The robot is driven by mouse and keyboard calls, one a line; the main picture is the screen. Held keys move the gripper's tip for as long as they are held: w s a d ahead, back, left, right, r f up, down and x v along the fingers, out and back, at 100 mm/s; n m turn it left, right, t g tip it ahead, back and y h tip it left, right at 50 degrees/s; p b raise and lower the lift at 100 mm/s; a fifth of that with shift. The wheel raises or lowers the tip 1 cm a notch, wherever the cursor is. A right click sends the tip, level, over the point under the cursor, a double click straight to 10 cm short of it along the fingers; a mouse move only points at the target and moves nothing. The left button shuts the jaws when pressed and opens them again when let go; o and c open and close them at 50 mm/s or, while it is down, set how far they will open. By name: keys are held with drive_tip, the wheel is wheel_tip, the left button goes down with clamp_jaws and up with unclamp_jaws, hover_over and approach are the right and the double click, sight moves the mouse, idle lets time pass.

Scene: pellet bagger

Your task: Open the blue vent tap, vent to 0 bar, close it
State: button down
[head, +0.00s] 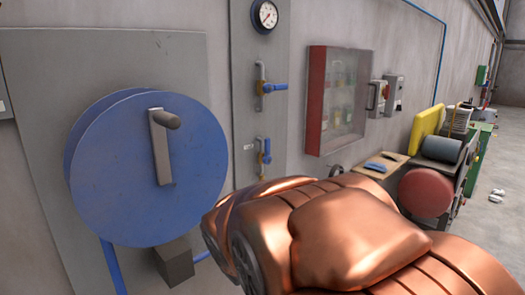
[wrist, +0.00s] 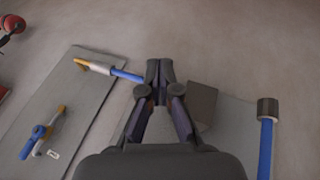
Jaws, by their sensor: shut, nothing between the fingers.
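In the head view a round blue-rimmed gauge (head: 265,15) sits high on a grey panel; its reading is too small to tell. Below it are an upper tap (head: 272,87) with a blue lever pointing right and a lower tap (head: 264,157). The wrist view shows one tap with a blue body (wrist: 40,132) and another tap (wrist: 95,67), brass-coloured with a blue lever pointing right. My gripper (wrist: 160,66) is shut and empty. Its fingertips are close beside that lever's end; I cannot tell whether they touch. In the head view my gripper is hidden behind my copper arm.
A large blue reel (head: 140,210) with a crank handle is at left, with a grey box (head: 175,262) below it. A red-sided glass cabinet (head: 335,100) hangs right of the panel. A red drum (head: 425,193) and cluttered bench stand farther right. Open floor shows at far right.

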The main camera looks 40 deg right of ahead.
drive_tip(key=w+d+r+n+t+h, duration=0.1)
drive_tip(key=w+d+r+t+h, duration=0.1)
drive_tip(key=w+d+r, duration=0.35)
drive_tip(key=w+d+r+n+t+h, duration=0.1)
drive_tip(key=w+d+r+n+t, duration=0.15)
drive_tip(key=d, duration=0.55)
drive_tip(key=n+t+y, duration=0.2)
drive_tip(key=n+t, duration=0.7)
drive_tip(key=n, duration=0.2)
approach(266, 149)
drive_tip(key=s+a+r, duration=0.1)
drive_tip(key=s+a, duration=0.1)
drive_tip(key=a, duration=0.4)
drive_tip(key=shift+g+y, duration=0.25)
drive_tip(key=shift+y, duration=0.05)
drive_tip(key=shift+w+d+r+p, duration=0.1)
drive_tip(key=shift+w+d+p, duration=0.45)
drive_tip(key=shift+w+d, duration=0.8)
drive_tip(key=shift+w+d+r+p, duration=0.1)
drive_tip(key=shift+w+d+p, duration=0.6)
drive_tip(key=shift+w, duration=1.15)
drive_tip(key=shift+w+d+r+p, duration=0.1)
drive_tip(key=shift+w+d+p, duration=0.25)
drive_tip(key=shift+w+d, duration=1.1)
drive_tip(key=shift+w+a, duration=0.15)
